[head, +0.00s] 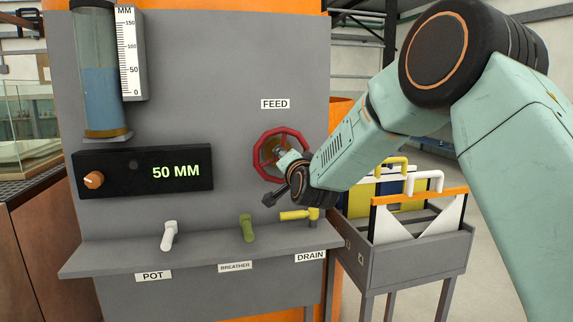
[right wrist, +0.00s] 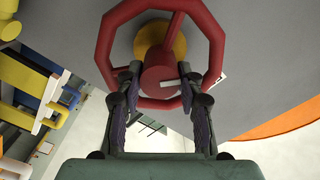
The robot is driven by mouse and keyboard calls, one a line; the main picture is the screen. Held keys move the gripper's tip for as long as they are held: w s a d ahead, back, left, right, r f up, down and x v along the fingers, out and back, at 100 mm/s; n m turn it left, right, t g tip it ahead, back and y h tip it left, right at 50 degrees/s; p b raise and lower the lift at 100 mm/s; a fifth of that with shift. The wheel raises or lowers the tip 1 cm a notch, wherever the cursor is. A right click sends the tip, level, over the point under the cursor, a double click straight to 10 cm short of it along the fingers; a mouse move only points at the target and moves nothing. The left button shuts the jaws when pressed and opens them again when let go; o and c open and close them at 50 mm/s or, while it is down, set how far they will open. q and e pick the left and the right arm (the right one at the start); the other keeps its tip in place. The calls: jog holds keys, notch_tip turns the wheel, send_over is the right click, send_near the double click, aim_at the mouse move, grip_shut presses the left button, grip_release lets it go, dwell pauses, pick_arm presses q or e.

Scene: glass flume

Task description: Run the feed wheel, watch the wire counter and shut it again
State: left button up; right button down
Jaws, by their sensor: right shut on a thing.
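The red feed wheel (head: 257,146) is mounted on the grey panel under the FEED label. My right gripper (head: 282,152) reaches it from the lower right. In the right wrist view, the fingers (right wrist: 158,76) are shut on the wheel's hub (right wrist: 158,87), one on each side. The red rim (right wrist: 105,45) surrounds the hub. The counter (head: 143,172) is a black box with an orange knob, and its display reads 50 MM. Above it, a sight glass (head: 99,95) holds blue liquid beside an MM scale (head: 131,55); the level is near the 50 mark. My left gripper is not in view.
Below the wheel, a ledge carries a white POT lever (head: 169,235), a green BREATHER lever (head: 246,228) and a yellow DRAIN lever (head: 297,214). The yellow one points sideways, close under my right wrist. A grey bin (head: 420,252) of handled panels stands at right.

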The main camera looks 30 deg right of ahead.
jog(key=m+b, duration=0.3)
jog(key=m, duration=0.3)
jog(key=shift+f, duration=0.2)
jog(key=shift+r+m+b, duration=0.1)
jog(key=shift+m+b, duration=1.2)
jog(key=shift+m, duration=0.8)
jog(key=c, duration=0.8)
grip_release()
jog(key=shift+w, duration=0.1)
jog(key=shift+c, duration=0.2)
jog(key=v, duration=1.2)
